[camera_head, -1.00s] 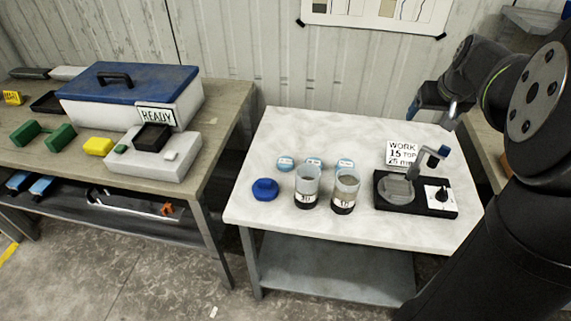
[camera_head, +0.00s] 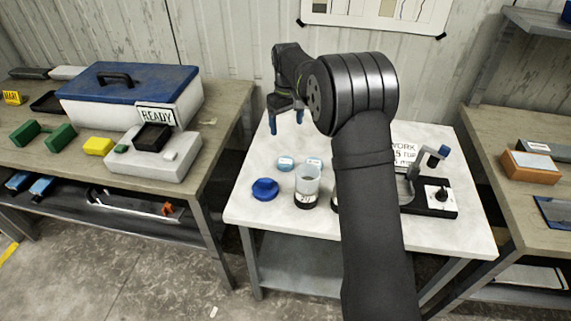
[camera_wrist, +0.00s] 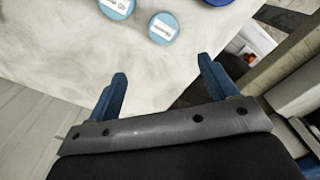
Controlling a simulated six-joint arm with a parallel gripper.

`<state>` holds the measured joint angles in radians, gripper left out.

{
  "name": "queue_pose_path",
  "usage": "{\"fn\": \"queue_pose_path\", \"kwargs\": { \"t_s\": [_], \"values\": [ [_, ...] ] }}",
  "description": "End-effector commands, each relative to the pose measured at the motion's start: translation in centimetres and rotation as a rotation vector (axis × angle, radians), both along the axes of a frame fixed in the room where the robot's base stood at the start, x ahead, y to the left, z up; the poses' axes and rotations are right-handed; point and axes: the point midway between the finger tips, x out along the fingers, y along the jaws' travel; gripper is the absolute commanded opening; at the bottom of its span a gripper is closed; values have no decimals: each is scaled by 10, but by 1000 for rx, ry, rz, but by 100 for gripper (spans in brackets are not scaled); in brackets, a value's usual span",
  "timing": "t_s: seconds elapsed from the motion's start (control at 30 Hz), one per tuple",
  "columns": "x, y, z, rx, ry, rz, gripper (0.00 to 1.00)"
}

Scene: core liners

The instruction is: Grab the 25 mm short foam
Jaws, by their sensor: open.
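Two small light-blue labelled discs stand on the white table: the left disc (camera_head: 285,163) and the middle disc (camera_head: 314,163). They also show in the wrist view, the left one (camera_wrist: 163,29) and the middle one (camera_wrist: 117,6) cut by the top edge. I cannot read their labels, so I cannot tell which is the 25 mm short foam. A third disc, seen earlier to their right, is hidden behind my arm. My gripper (camera_head: 286,121) is open and empty above the back left of the table, behind the discs; its blue fingers (camera_wrist: 162,72) point toward them.
A clear cup with a dark base (camera_head: 307,184) stands in front of the discs; a second is mostly hidden by my arm. A dark-blue knobbed piece (camera_head: 265,189) lies left. A black fixture (camera_head: 436,205) and a WORK sign (camera_head: 405,152) are right. The table's back left is bare.

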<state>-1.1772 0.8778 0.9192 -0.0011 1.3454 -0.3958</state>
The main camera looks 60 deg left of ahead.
Motion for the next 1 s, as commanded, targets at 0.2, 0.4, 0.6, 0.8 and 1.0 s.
{"fn": "queue_pose_path", "kwargs": {
  "t_s": [0.2,0.4,0.6,0.8,1.0],
  "values": [
    [0,-1,-51,-4,2,-1,78],
    [0,-1,-85,-1,1,-2,78],
    [0,-1,-98,1,1,-2,78],
    [-5,-3,-116,-2,2,-1,78],
    [-8,-4,-145,1,1,-2,78]
  ]
}}
